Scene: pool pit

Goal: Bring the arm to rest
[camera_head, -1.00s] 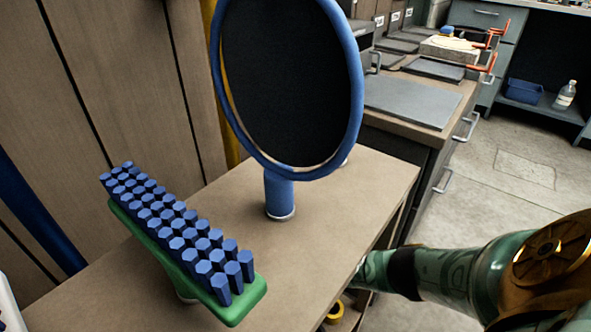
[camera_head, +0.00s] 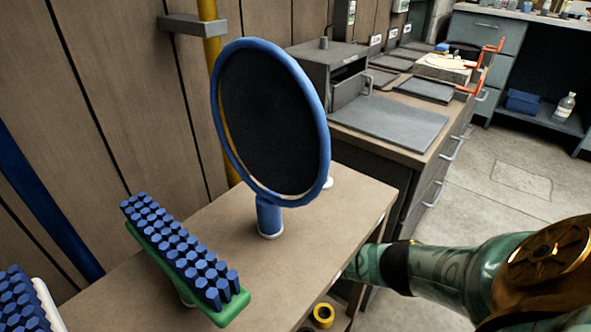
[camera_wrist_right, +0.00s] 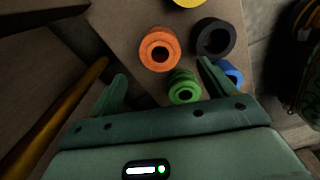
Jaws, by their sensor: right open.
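My right arm (camera_head: 445,268) comes in from the right in the head view, low beside the table's right edge; its gripper is hidden there. In the right wrist view my right gripper (camera_wrist_right: 162,70) is open, its two green fingers apart. No object is clearly held. A green ring-shaped roll (camera_wrist_right: 184,88) shows near the right finger, and an orange roll (camera_wrist_right: 160,48) lies beyond the fingertips. My left gripper is not in view.
A blue-rimmed round paddle (camera_head: 268,220) and a green brush with blue bristles (camera_head: 232,308) stand on the wooden table (camera_head: 340,215). A yellow roll (camera_head: 323,315) is below its edge. Black (camera_wrist_right: 214,38) and blue (camera_wrist_right: 230,74) rolls lie near the gripper. Open floor (camera_head: 500,180) lies right.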

